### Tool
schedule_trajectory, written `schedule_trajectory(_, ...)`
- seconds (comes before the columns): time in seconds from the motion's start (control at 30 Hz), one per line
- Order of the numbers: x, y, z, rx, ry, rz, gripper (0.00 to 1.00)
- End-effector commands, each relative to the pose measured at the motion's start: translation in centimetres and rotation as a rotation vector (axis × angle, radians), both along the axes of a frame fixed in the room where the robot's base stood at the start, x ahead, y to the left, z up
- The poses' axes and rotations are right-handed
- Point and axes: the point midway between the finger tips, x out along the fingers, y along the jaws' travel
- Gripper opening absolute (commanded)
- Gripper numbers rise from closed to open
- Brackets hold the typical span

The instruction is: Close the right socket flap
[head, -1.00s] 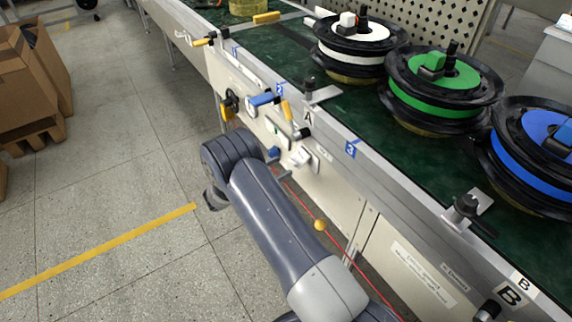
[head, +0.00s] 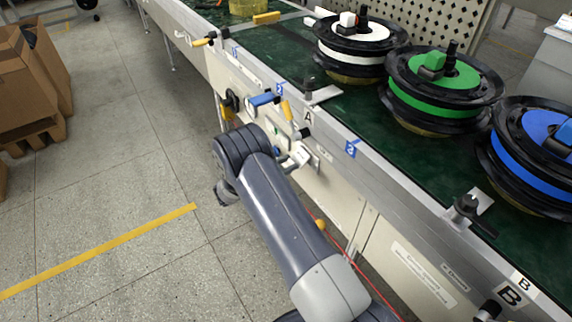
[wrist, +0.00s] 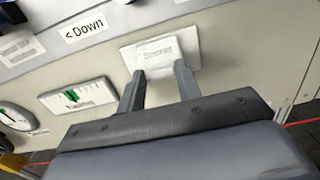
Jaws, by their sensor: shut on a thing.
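The socket flap is a small white rectangular plate (wrist: 160,50) with a printed label, at the top middle of the wrist view, on the cream front panel. My gripper (wrist: 160,74) is at its lower edge. The two grey fingers stand a little apart and are shut on the flap's lower part, as far as I can see. Their tips meet the plate, and the exact contact is hard to make out. In the head view the white flap (head: 300,154) shows beside my arm, which hides most of my gripper.
A gauge with a green mark (wrist: 77,97) and a round dial (wrist: 15,118) sit left of the flap. A blue handle (head: 262,99) and yellow levers jut from the panel. Spools, including a green one (head: 445,78), stand on the conveyor.

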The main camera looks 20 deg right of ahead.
Motion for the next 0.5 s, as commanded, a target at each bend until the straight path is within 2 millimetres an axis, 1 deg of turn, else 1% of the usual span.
schedule_trajectory(0.03,0.0,0.0,0.0,0.0,0.001,-0.001,0.17)
schedule_trajectory(0.1,0.0,0.0,0.0,0.0,0.001,-0.001,0.11)
schedule_trajectory(0.13,0.0,0.0,0.0,0.0,0.001,-0.001,0.1)
schedule_trajectory(0.33,0.0,0.0,-0.3,-0.014,-0.003,-0.001,0.1)
schedule_trajectory(0.5,0.0,-0.2,-1.2,-0.063,-0.018,-0.002,0.1)
